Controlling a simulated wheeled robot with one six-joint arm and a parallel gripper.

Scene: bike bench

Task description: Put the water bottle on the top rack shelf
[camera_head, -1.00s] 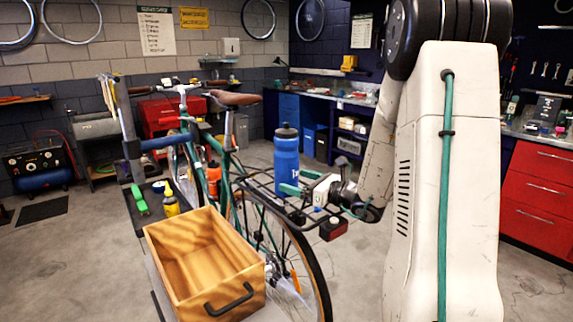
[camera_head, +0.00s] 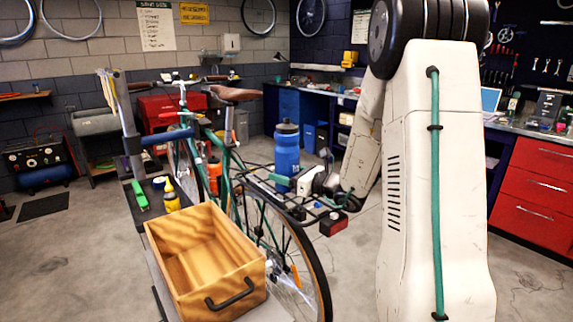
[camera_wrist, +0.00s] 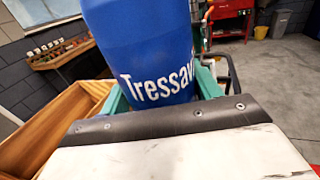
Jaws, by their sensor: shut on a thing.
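The blue water bottle (camera_head: 287,150) with a dark cap stands upright over the bike's black rear rack (camera_head: 262,184). It also fills the upper middle of the wrist view (camera_wrist: 145,50), where white lettering shows on it. My gripper (camera_head: 287,182) reaches in from the right and is shut on the bottle's lower part, with its green fingers on either side. The bottle's base is partly hidden by the gripper, so I cannot tell whether it touches the rack. No rack shelf other than this bike rack can be made out clearly.
An open wooden crate (camera_head: 205,258) with a black handle stands in front of the bike. A red tail light (camera_head: 333,223) sits at the rack's end. Red drawers (camera_head: 540,195) stand right.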

